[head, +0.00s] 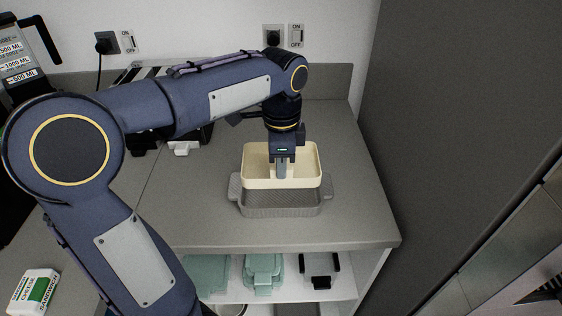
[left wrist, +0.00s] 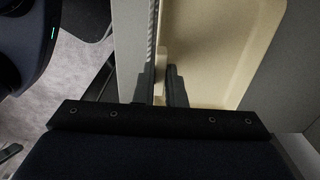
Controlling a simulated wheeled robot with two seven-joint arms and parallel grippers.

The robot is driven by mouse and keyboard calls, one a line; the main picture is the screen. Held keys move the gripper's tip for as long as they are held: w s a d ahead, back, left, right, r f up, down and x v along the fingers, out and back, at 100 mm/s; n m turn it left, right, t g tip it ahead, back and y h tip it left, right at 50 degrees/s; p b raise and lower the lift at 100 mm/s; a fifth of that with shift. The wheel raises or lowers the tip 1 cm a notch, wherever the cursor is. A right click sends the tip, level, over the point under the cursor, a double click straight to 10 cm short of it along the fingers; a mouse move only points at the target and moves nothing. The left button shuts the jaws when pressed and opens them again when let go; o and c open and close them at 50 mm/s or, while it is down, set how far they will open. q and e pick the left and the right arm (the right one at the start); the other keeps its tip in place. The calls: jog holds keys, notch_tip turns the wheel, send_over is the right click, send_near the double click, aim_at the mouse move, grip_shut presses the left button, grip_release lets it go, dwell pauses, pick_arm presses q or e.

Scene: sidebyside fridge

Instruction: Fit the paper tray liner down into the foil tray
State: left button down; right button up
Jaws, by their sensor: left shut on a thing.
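The paper tray liner (head: 255,178) is a cream, open-topped rectangular box with rounded corners. The foil tray (head: 280,210) is grey and ribbed with side handles, and stands on the counter near its front edge. The liner is over the tray, its front wall in full view above the tray's front rim; I cannot tell whether they touch. In the left wrist view the fingers (left wrist: 161,88) pinch that wall, with the liner's inside (left wrist: 215,45) to the right. My right gripper is not seen.
The grey counter (head: 345,200) is clear around the tray. A tall grey panel (head: 440,100) stands close on the right. Below, an open shelf holds green containers (head: 263,270). A white and green carton (head: 35,290) lies at the lower left. Sockets are on the back wall.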

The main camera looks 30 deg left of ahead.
aim_at(281, 187)
pick_arm(q)
notch_tip(281, 187, down, 6)
jog(key=b, duration=0.3)
jog(key=shift+r+b, duration=0.25)
jog(key=shift+b, duration=0.05)
jog(key=shift+f+b, duration=0.4)
jog(key=shift+f, duration=0.35)
jog(key=c, duration=1.4)
grip_release()
jog(key=shift+c, duration=0.2)
jog(key=shift+r, duration=0.1)
notch_tip(281, 187, up, 8)
jog(key=shift+f+p, duration=0.15)
jog(key=shift+p, duration=0.45)
